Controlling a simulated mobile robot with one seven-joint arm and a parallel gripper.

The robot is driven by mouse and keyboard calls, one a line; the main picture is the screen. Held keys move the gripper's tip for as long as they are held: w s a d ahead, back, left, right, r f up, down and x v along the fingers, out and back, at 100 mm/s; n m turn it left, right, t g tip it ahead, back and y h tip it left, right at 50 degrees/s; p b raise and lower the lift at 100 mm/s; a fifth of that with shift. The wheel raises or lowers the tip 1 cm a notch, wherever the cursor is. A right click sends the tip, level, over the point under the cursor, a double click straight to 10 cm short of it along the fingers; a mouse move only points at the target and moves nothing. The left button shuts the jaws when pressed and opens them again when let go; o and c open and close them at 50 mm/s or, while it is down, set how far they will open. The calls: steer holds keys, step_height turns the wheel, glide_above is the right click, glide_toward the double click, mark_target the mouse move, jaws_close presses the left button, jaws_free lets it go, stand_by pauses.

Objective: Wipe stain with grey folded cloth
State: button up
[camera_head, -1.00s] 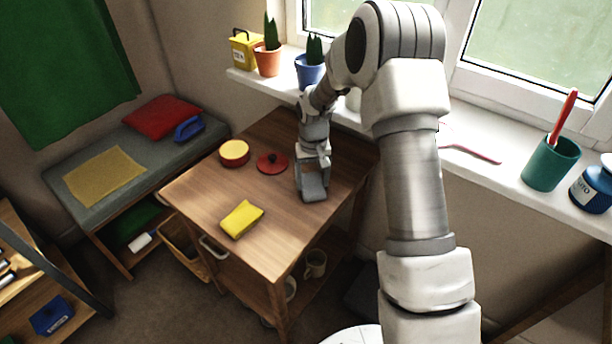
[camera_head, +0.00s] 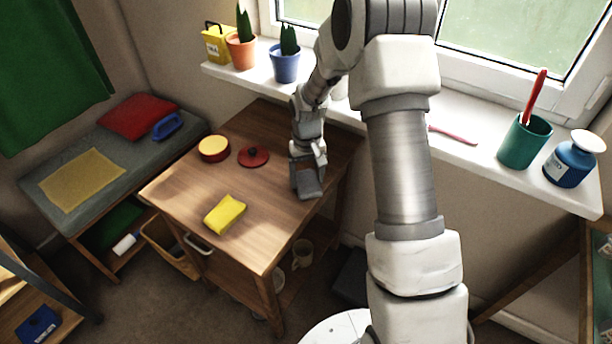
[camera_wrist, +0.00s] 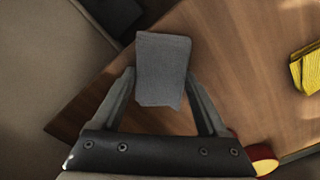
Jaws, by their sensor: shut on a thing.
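The grey folded cloth (camera_head: 309,187) is at the right side of the wooden table top (camera_head: 180,187), near its edge. My gripper (camera_head: 307,170) points down and is shut on the cloth. In the wrist view the cloth (camera_wrist: 163,68) sits between the two fingers of my gripper (camera_wrist: 160,90) and sticks out past their tips. It looks low at the table top, but I cannot tell whether it touches. No stain is visible; the cloth and gripper hide the wood beneath them.
A yellow folded cloth (camera_head: 225,214), a red lid (camera_head: 253,157) and a red round tin with a yellow top (camera_head: 214,148) are on the table. Plant pots (camera_head: 286,66) line the windowsill behind. The table's front left is clear.

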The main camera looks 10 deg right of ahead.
mark_target(287, 177)
steer(key=shift+w+a, duration=2.3)
steer(key=shift+a, duration=0.15)
steer(key=shift+w+a, duration=1.15)
steer(key=shift+w, duration=0.05)
steer(key=shift+p, duration=0.35)
steer(key=shift+s+d+f, duration=0.15)
steer(key=shift+s+d, duration=1.05)
steer(key=shift+s, duration=0.05)
steer(key=shift+s+d+r, duration=0.2)
steer(key=shift+s+d, duration=2.15)
steer(key=shift+r+p, duration=0.15)
steer(key=shift+p, duration=0.2)
steer(key=shift+r+p, duration=2)
steer(key=shift+r, duration=0.9)
